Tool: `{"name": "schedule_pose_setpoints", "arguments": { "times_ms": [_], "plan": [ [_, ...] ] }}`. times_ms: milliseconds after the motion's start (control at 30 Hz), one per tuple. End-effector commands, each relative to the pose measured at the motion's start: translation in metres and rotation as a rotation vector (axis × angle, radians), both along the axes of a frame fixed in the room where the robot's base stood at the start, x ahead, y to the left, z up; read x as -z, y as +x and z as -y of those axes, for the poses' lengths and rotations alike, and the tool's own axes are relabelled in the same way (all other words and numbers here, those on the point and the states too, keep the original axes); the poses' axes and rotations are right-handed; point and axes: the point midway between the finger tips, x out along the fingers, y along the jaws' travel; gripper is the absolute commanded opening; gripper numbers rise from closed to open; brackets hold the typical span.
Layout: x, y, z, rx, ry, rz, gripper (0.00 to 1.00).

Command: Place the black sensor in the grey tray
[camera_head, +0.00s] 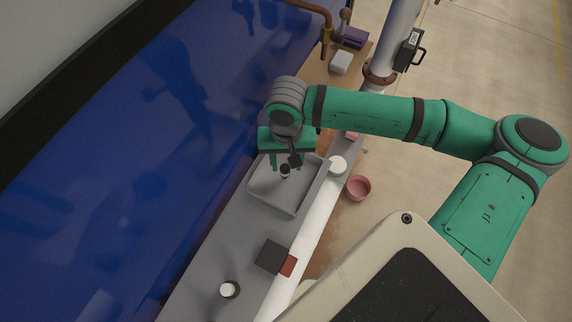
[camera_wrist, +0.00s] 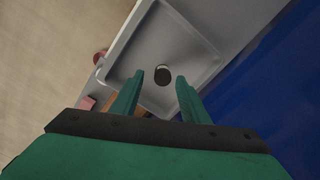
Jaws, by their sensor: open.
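The grey tray (camera_head: 264,196) sits on a long grey ledge and also fills the upper part of the wrist view (camera_wrist: 196,36). A small black cylinder with a pale band, which looks like the black sensor (camera_head: 285,171), is inside the tray. In the wrist view the black sensor (camera_wrist: 162,74) shows as a dark round top near the middle of the tray floor. My gripper (camera_head: 284,163) is over the tray, open, with its fingers apart. In the wrist view the sensor appears just beyond the gap between the fingertips, with nothing gripped.
A white-topped cylinder (camera_head: 229,289), a dark square block (camera_head: 271,256) and a red block (camera_head: 288,265) sit on the ledge nearer the bottom. A white pipe (camera_head: 306,233) runs along the tray's right side. A pink bowl (camera_head: 358,188) is beyond it. A blue surface (camera_head: 120,150) lies left.

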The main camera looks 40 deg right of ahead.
Motion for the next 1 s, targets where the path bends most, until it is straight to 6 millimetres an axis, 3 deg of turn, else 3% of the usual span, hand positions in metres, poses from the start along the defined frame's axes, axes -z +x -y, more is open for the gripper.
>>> {"name": "schedule_pose_setpoints", "arguments": {
  "times_ms": [200, 433, 633, 1000],
  "plan": [
    [-0.045, 0.002, -0.002, -0.009, -0.003, 0.002, 0.41],
    [-0.078, 0.001, -0.001, -0.004, -0.001, 0.002, 0.41],
    [-0.089, 0.001, -0.001, -0.004, 0.000, 0.000, 0.41],
    [-0.089, 0.001, -0.001, -0.004, 0.001, -0.001, 0.41]
  ]
}}
